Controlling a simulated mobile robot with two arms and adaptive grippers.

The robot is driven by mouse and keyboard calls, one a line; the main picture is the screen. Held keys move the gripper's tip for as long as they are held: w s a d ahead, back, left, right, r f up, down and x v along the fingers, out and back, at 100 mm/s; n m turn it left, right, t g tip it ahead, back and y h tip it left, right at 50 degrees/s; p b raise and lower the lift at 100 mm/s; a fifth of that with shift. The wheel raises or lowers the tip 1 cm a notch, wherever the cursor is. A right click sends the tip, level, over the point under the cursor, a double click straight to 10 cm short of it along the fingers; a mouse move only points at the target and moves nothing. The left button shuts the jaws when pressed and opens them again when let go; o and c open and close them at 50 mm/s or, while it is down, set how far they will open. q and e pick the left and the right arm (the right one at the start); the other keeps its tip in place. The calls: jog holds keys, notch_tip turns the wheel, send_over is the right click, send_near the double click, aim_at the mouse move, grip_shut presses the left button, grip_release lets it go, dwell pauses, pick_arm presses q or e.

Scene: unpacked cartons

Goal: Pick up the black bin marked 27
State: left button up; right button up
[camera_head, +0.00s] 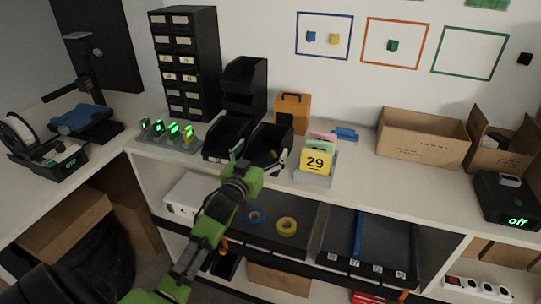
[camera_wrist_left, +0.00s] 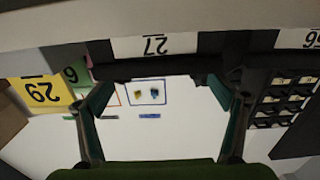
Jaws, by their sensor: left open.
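The black bin marked 27 (camera_head: 268,139) stands on the white counter, beside a similar black bin on its left. Its white label 27 (camera_wrist_left: 153,46) shows upside down in the left wrist view; in the head view the label is not readable. My left gripper (camera_head: 261,153) is open in front of this bin, with one finger toward each side. The gripper partly hides the bin's front. I cannot tell whether the fingers touch the bin. My right gripper is not in view.
A second black bin (camera_head: 226,137) stands close on the left. A holder with a yellow card 29 (camera_head: 315,162) stands close on the right. An orange box (camera_head: 293,112) and a drawer cabinet (camera_head: 185,65) stand behind. Counter right of the card is mostly clear.

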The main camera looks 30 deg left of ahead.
aim_at(269, 157)
pick_arm(q)
jog(key=shift+w, duration=0.2)
jog(key=b+x, duration=0.3)
jog(key=x, duration=0.1)
jog(key=shift+w+a+f, duration=0.1)
jog(key=shift+w+f, duration=0.05)
jog(key=shift+w, duration=0.3)
jog(key=shift+c, duration=0.3)
jog(key=c, duration=0.9)
